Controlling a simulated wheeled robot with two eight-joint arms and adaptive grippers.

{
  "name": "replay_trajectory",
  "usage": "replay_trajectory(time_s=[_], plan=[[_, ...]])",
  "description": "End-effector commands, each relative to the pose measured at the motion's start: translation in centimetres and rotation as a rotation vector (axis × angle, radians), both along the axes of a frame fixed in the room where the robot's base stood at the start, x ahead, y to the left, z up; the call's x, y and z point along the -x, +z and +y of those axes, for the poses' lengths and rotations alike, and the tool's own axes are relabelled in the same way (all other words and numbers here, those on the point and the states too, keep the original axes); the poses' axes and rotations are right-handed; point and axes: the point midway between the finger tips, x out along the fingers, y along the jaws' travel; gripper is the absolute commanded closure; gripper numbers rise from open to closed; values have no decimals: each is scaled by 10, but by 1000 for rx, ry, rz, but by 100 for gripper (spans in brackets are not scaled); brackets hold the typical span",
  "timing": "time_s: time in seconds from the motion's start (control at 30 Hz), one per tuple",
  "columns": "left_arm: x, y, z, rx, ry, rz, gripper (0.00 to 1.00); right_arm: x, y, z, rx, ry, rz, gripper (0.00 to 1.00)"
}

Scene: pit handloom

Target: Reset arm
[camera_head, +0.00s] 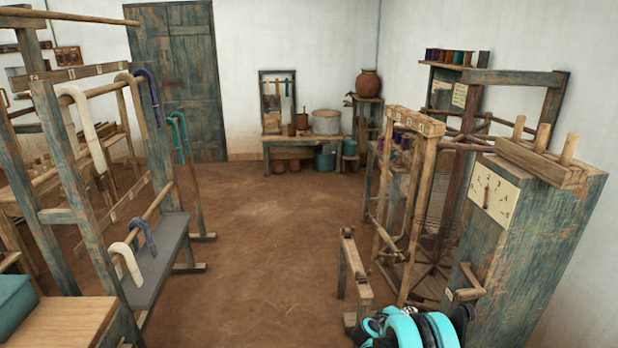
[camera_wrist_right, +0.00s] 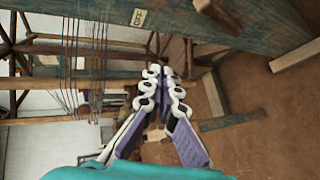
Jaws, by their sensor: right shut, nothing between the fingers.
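My right arm shows at the bottom right of the head view, turquoise and black, with my right gripper (camera_head: 372,327) low in front of the wooden winding frame. In the right wrist view my right gripper (camera_wrist_right: 161,72) has its white and purple fingers together at the tips, with nothing between them. Beyond the fingers are loom beams (camera_wrist_right: 75,83) and hanging threads (camera_wrist_right: 85,40). I cannot tell whether the fingers touch anything. My left gripper is not in view.
A blue-green cabinet with a dial (camera_head: 540,225) stands close to my right arm. A low wooden stand (camera_head: 355,270) is just beyond the gripper. A yarn rack (camera_head: 75,150) stands on the left. The brown floor (camera_head: 260,240) between is clear.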

Motion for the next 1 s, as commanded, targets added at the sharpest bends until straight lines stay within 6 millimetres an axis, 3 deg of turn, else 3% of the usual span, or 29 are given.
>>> replay_trajectory(time_s=[0.03, 0.2, 0.37, 0.5, 0.73, 1.0], plan=[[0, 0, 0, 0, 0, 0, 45, 6, 22, 3, -51, -5, -7, 100], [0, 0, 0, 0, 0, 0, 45, 32, 79, 18, -231, -25, -36, 100], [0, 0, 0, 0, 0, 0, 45, 72, 125, 36, -403, -49, -62, 100], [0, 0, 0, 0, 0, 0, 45, 116, 156, 54, -551, -72, -82, 100], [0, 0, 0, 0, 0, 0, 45, 200, 187, 87, -795, -120, -112, 100], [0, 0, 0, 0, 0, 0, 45, 300, 191, 130, -1073, -185, -140, 100]])
